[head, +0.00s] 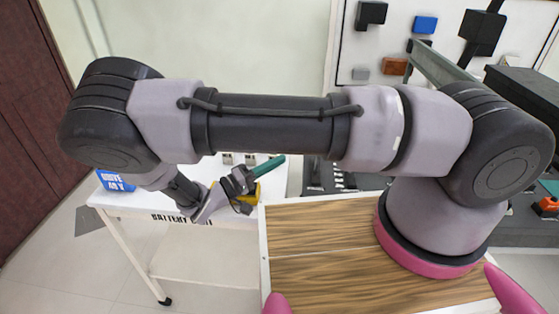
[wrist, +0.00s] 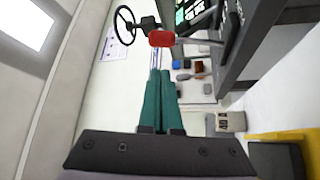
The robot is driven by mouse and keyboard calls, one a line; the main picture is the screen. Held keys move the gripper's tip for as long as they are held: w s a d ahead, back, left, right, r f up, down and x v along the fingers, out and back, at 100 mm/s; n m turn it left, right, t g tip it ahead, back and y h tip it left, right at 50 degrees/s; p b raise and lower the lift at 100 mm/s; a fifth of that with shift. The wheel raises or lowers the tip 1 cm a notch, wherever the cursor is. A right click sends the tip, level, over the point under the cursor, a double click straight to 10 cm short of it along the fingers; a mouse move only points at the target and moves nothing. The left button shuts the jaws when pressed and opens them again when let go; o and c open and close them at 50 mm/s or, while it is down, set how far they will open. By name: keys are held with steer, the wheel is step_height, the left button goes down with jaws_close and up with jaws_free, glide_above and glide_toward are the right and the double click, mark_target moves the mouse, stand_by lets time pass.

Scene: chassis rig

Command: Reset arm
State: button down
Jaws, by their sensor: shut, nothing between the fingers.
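My gripper (head: 270,167) has green fingers and is at the end of my arm, left of centre in the head view. It is raised beside the wooden-topped surface, in front of the white cart. In the wrist view my gripper (wrist: 160,78) has its two green fingers together, with nothing held between them. My arm spans the head view from the pink-ringed base at right to the far left and bends down there. It hides part of the wall and the cart top.
A white cart (head: 145,228) with a blue box (head: 115,181) stands at left. A panel with blue (head: 425,25) and orange (head: 394,66) blocks hangs behind. The wrist view shows a steering wheel (wrist: 125,25) and a red block (wrist: 161,39).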

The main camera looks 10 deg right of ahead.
steer(key=d+r+m+g+y, duration=0.1)
steer(key=d+r+g+y, duration=0.3)
steer(key=r, duration=0.3)
steer(key=w+d+r+m+g+y, duration=0.1)
steer(key=d+r+m+g+y, duration=0.15)
steer(key=r+g+y, duration=0.35)
steer(key=d+r+m+g+y, duration=0.1)
steer(key=d+r+y, duration=0.3)
steer(key=r, duration=0.4)
steer(key=s+d+r+t+y, duration=0.3)
steer(key=d+r+t, duration=0.1)
steer(key=r, duration=0.5)
steer(key=s+d+r+m+t+y, duration=0.1)
steer(key=s+d+r+t+y, duration=0.2)
steer(key=r, duration=0.7)
steer(key=shift+s+d+t, duration=0.65)
steer(key=shift+d+t, duration=0.25)
steer(key=shift+t, duration=0.4)
steer(key=shift+m, duration=0.25)
